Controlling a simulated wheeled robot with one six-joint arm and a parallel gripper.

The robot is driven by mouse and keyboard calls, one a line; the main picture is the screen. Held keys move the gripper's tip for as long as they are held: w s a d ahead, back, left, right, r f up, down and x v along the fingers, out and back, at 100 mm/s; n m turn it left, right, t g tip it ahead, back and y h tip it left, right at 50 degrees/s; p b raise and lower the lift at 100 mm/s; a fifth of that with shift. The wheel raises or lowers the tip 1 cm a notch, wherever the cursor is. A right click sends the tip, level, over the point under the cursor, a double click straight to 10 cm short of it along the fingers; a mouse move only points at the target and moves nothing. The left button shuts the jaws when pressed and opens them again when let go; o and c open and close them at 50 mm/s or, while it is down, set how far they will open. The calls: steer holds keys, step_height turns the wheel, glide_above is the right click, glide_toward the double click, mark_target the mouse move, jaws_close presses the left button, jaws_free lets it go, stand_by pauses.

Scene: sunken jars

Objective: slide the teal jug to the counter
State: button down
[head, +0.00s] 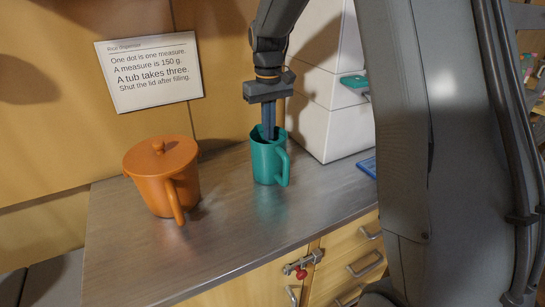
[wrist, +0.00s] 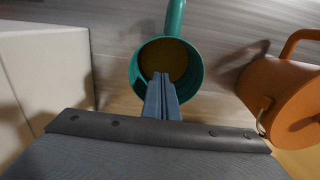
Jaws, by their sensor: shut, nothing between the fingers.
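The teal jug (head: 266,168) stands upright on the grey counter (head: 225,235), with its handle toward the right front in the head view. In the wrist view, I look down into the teal jug (wrist: 195,72), and its inside shows a brownish-yellow surface. My gripper (head: 269,134) points straight down with its fingers together and their tips inside the jug's mouth. In the wrist view, my gripper (wrist: 161,78) shows its closed fingertips over the opening, with nothing between them. I cannot tell whether the fingers touch the jug's wall.
An orange lidded jug (head: 163,177) stands left of the teal one; its handle faces front. A white dispenser (head: 325,125) with a teal lever stands at right rear. A sign (head: 149,75) hangs on the wall. Cupboards with a red catch (head: 301,272) lie below. The counter's front is clear.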

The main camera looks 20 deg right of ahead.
mark_target(275, 163)
step_height(275, 163, down, 10)
steer(key=p, duration=0.2)
steer(key=shift+s+a+p, duration=0.1)
steer(key=shift+p, duration=0.25)
steer(key=s, duration=0.1)
steer(key=s+p, duration=0.1)
steer(key=shift+s+d+r, duration=0.3)
steer(key=shift+s+d+f+p, duration=0.1)
steer(key=shift+s+f+p, duration=0.1)
steer(key=shift+s+p, duration=0.3)
steer(key=shift+s, duration=0.1)
